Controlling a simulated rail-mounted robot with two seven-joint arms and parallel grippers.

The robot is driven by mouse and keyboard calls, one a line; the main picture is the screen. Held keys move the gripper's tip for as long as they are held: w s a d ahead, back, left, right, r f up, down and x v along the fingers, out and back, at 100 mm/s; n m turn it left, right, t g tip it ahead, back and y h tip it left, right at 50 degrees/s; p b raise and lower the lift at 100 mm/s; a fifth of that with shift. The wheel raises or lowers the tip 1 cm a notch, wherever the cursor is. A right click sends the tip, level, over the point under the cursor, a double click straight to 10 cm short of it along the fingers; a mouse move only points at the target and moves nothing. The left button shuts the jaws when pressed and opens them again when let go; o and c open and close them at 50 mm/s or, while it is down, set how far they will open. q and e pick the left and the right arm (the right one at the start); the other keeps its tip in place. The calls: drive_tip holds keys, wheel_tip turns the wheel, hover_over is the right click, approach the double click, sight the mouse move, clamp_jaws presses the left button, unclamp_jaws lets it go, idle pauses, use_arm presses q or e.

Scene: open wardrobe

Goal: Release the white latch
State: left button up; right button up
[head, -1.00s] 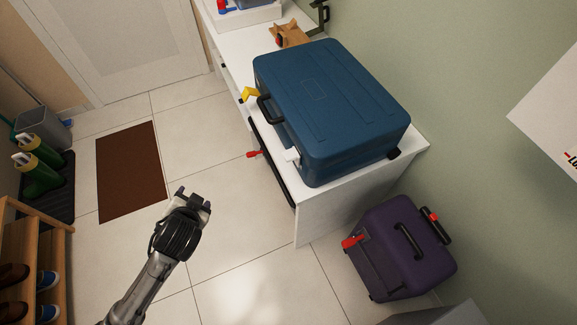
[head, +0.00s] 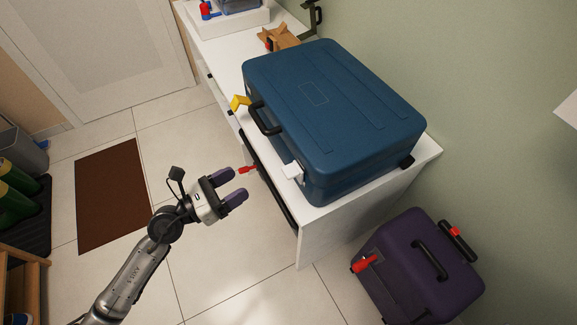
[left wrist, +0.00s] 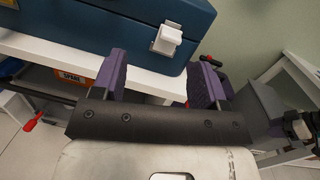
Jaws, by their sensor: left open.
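The white latch (head: 292,171) sits on the front face of a blue suitcase (head: 335,110), near its right front corner. The suitcase lies closed on a white cabinet top. In the left wrist view the latch (left wrist: 167,38) shows on the blue case face, beyond and between the two fingers. A yellow latch (head: 239,102) is on the same front side, left of the black handle (head: 264,118). My left gripper (head: 240,184) is open and empty, in front of the cabinet and left of the white latch, apart from it. My right gripper is not in view.
A red handle (head: 247,170) sticks out from the cabinet front close to my left fingers. A purple case (head: 420,270) with red latches stands on the floor at right.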

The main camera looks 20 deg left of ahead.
sight(284, 173)
use_arm(q)
drive_tip(key=w+d+m, duration=0.1)
drive_tip(key=w+d, duration=0.2)
drive_tip(key=w+d+f+m+g+b, duration=0.1)
drive_tip(key=w+d, duration=0.2)
drive_tip(key=d, duration=0.1)
drive_tip(key=w+d+b, duration=0.1)
drive_tip(key=w+d, duration=0.2)
drive_tip(key=shift+w+d+f+m+g+h, duration=0.15)
drive_tip(key=shift+w+d+m+g+h, duration=0.1)
drive_tip(key=shift+m+g+h, duration=0.15)
drive_tip(key=shift+a, duration=0.1)
drive_tip(key=shift+c, duration=0.4)
